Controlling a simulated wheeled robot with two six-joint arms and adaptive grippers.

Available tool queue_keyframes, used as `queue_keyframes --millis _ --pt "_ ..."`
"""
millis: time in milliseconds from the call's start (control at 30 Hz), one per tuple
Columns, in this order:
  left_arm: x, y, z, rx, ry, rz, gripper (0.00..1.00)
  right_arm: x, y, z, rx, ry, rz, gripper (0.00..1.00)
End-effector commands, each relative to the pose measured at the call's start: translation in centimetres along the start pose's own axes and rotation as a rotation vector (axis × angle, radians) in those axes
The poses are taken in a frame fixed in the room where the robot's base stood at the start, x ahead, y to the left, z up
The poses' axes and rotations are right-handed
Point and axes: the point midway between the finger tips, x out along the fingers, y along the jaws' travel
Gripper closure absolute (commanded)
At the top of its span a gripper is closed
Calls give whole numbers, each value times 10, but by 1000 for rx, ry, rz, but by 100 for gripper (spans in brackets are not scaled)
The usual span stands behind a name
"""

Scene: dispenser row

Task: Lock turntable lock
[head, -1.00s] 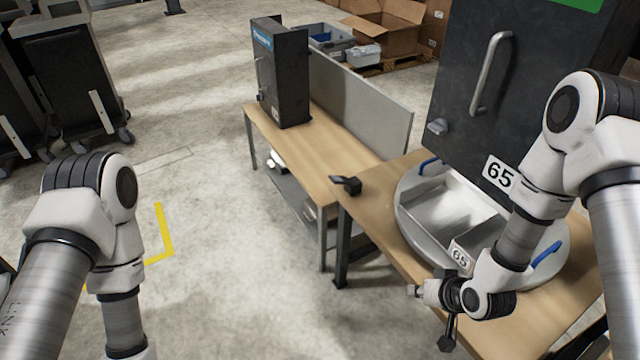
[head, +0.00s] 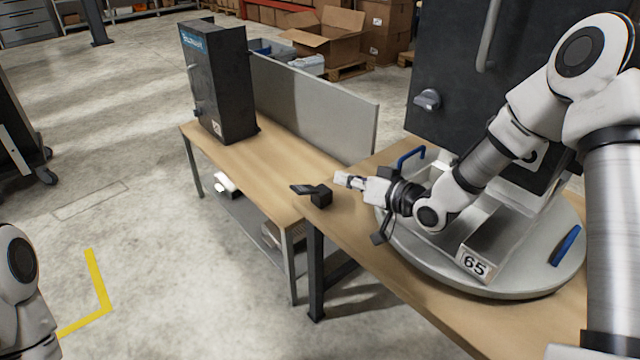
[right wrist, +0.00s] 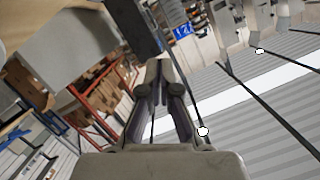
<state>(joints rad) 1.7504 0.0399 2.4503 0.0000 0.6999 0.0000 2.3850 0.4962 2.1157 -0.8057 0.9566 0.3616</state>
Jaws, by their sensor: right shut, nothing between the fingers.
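The turntable (head: 470,285) is a round grey disc on the right-hand wooden table, with blue handles and a metal bin labelled 65 on it. The small black lock (head: 320,195) sits at the table's left corner, beside the disc, with a flat dark lever (head: 302,188) sticking out to the left. My right gripper (head: 340,179) is shut and empty, its tips just right of and above the lock; I cannot tell whether they touch. In the right wrist view, its closed fingers (right wrist: 160,72) show. My left gripper is out of view.
To the left is another wooden table (head: 255,165) with a black box (head: 222,85) and a grey divider panel (head: 320,105). A narrow gap separates the tables.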

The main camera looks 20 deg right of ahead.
Motion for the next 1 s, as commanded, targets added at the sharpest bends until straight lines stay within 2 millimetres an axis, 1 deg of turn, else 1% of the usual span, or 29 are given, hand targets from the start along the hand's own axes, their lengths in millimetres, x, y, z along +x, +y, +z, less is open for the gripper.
queue_keyframes --millis 167,467,500,600,700,800,1000 --pt "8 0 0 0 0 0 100 29 0 4 -8 -4 -1 100" --pt "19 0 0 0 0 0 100 96 0 3 -5 -2 -3 100" --pt "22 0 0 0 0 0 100 99 1 12 -2 -5 -2 100" --pt "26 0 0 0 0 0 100 102 0 28 0 -4 -1 100" --pt "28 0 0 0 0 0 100 104 0 36 0 -2 -1 100" --pt "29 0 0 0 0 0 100 104 0 40 -1 -1 -1 100" --pt "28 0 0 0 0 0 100 104 0 40 -1 -1 -1 100"
